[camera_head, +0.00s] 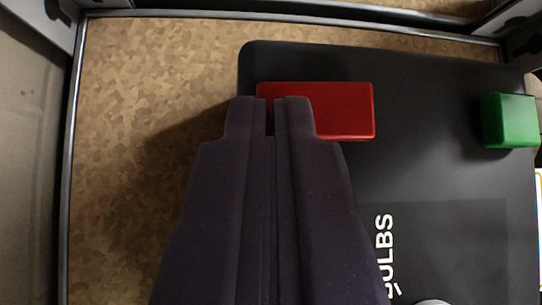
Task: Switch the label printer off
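A black box-like device (430,160), which looks like the label printer, lies on a tan speckled surface. It has a raised red block or button (345,110) near its top left and a green one (510,120) near its top right. My gripper (270,103) is in the middle of the view, with its two fingertips close together over the left part of the red button. The fingers look shut with nothing between them. They hide the button's left part; whether they touch it I cannot tell.
White lettering reading "BULBS" (384,250) shows on the black surface at the lower right. A metal edge (75,150) borders the tan speckled surface (140,110) on the left and top. Grey walls stand at both upper corners. The tan surface left of the device is clear.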

